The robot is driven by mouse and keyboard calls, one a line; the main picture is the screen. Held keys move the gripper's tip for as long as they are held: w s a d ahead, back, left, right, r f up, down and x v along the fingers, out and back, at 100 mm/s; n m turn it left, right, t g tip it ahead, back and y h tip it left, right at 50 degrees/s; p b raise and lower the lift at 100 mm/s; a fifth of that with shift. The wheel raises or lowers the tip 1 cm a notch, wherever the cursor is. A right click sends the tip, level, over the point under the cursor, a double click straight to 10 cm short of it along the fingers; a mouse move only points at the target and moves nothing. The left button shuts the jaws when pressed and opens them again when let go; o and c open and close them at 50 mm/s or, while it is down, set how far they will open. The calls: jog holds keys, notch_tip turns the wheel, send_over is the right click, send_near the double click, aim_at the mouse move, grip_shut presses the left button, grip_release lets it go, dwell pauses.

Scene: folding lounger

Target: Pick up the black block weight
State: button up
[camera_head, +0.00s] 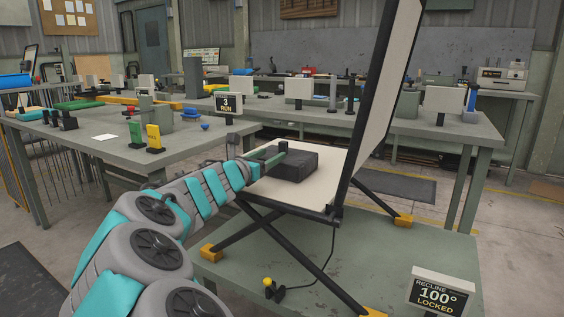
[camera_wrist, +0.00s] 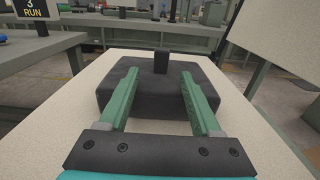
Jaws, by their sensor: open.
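The black block weight (camera_head: 294,166) sits on the cream seat of the folding lounger (camera_head: 330,187). In the wrist view the block (camera_wrist: 150,100) is a wide dark slab with a small upright black post (camera_wrist: 161,62) on its top, near the far side. My gripper (camera_head: 276,152) reaches in from the left over the block. In the wrist view its two green fingers (camera_wrist: 160,82) are spread apart over the block's top, with the post beyond and between their tips. Nothing is held between them. Whether the fingers touch the block cannot be told.
The lounger's tall backrest (camera_head: 385,85) rises right of the block. A sign (camera_head: 440,291) reads "RECLINE 100° LOCKED". A yellow-knobbed lever (camera_head: 269,284) stands on the green platform (camera_head: 380,250). A cluttered workbench (camera_head: 100,150) is at left.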

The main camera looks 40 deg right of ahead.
aim_at(281, 150)
jog(key=shift+x, duration=3.9)
jog(key=shift+f, duration=0.1)
grip_shut()
